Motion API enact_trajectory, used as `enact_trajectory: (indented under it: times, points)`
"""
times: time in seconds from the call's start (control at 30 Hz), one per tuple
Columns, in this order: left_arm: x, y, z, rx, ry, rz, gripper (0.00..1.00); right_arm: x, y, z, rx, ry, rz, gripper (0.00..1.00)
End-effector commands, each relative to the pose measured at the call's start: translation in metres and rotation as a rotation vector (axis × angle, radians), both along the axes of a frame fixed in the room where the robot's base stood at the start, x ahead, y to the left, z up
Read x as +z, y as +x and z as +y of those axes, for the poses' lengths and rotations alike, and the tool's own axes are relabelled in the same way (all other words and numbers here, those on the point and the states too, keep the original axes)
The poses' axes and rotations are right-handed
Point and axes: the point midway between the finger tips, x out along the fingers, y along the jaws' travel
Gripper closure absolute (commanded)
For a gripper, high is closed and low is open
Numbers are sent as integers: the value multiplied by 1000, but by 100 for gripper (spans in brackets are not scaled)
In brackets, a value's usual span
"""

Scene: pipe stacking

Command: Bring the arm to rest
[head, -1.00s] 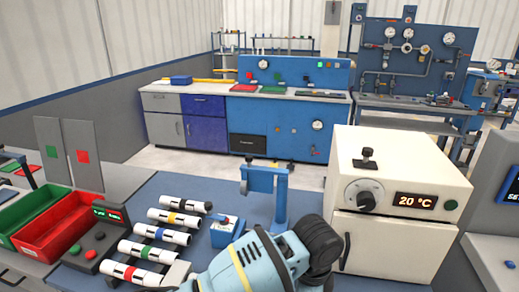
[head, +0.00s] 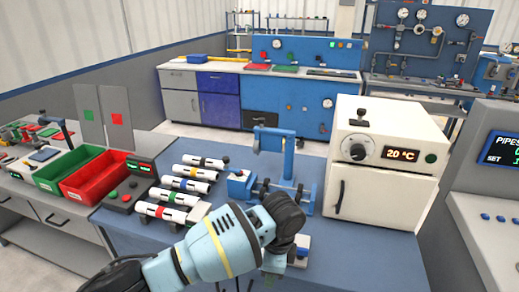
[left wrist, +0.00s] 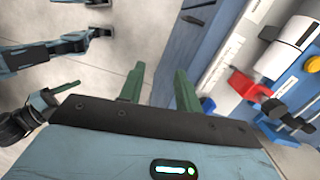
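My left arm (head: 215,245) reaches in from the bottom of the head view, with its dark wrist (head: 283,218) over the front of the blue bench. The fingers are not clear there. Several white pipes with coloured bands (head: 188,185) lie in a rack left of the arm. A white pipe (left wrist: 287,40) also shows at the right of the left wrist view, apart from the fingers.
A blue fixture (head: 285,165) stands behind my wrist. A white oven (head: 385,150) reading 20 °C stands to its right. A red bin (head: 97,178) and green bin (head: 65,170) are at left. A grey console (head: 485,215) is at far right.

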Motion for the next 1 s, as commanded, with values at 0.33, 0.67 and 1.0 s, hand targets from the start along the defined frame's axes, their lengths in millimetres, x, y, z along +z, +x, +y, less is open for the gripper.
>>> enact_trajectory:
  times: [0.33, 0.67, 1.0]
  points:
    - [-34, 51, 204, 286, 189, 0, 66, 6, 6, 0, 0, 2, -18, 40]
    - [-35, 53, 340, 468, 310, 0, 66, -1, 0, 0, 0, 0, 1, 40]
    - [-78, 31, 366, 532, 266, -38, 66, 0, 0, 0, 0, 0, 1, 40]
